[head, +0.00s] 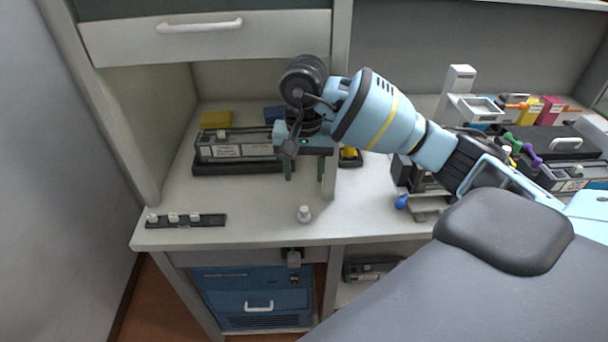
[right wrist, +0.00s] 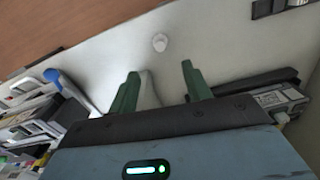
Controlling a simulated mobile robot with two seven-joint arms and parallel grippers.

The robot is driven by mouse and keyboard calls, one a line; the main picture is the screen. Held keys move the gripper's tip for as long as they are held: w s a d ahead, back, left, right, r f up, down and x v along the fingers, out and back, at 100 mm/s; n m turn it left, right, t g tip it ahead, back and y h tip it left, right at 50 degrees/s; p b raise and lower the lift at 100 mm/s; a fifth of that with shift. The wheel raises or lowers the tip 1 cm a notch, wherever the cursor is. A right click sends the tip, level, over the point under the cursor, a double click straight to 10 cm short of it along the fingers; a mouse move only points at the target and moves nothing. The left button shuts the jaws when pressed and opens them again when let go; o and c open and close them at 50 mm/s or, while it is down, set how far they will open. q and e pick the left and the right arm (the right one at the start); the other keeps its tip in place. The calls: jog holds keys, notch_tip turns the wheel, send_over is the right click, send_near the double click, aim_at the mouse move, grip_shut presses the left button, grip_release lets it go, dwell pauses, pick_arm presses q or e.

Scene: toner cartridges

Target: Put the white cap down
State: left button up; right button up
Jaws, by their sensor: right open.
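A small white cap (head: 304,213) stands on the worktop close to its front edge. It also shows in the right wrist view (right wrist: 160,42), beyond the fingertips and roughly centred between them. My right gripper (head: 304,178) is open and empty, with its two green fingers spread apart. In the head view it is behind the cap, and the fingers do not touch it. My left gripper is not in view.
More cartridges and coloured parts crowd the right side. The worktop around the cap is clear.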

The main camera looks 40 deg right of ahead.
jog(key=s+a+f+m+g+y, duration=0.1)
jog(key=s+a+f+y, duration=0.25)
jog(key=a, duration=0.35)
jog(key=s+a+f+m+g+y, duration=0.1)
jog(key=s+a+f+m+y, duration=0.1)
jog(key=a+f+y, duration=0.35)
jog(key=s+a+r+m+t+y, duration=0.2)
jog(key=s+a+m+t+y, duration=0.1)
jog(key=a+m+y, duration=0.4)
jog(key=s+a+r+m+t+y, duration=0.2)
jog(key=a+m+y, duration=0.3)
jog(key=m, duration=0.4)
jog(key=s+d+f+m+t+h, duration=0.1)
jog(key=d+f+m+t+h, duration=0.5)
jog(key=m, duration=0.9)
jog(key=s+d+f+m+t+h, duration=0.1)
jog(key=d+f+m+t+h, duration=0.2)
jog(key=f+m+t+h, duration=0.85)
jog(key=s+d+f+m+g, duration=0.3)
jog(key=s+f+m+g, duration=0.2)
jog(key=s+m, duration=0.3)
jog(key=s+d+f+m+g+h, duration=0.1)
jog(key=s+d+f+m+g, duration=0.1)
jog(key=s+f+m+g, duration=0.4)
jog(key=s+m+g, duration=0.1)
jog(key=s+m, duration=0.2)
jog(key=s, duration=0.1)
jog(key=shift+s+d, duration=0.4)
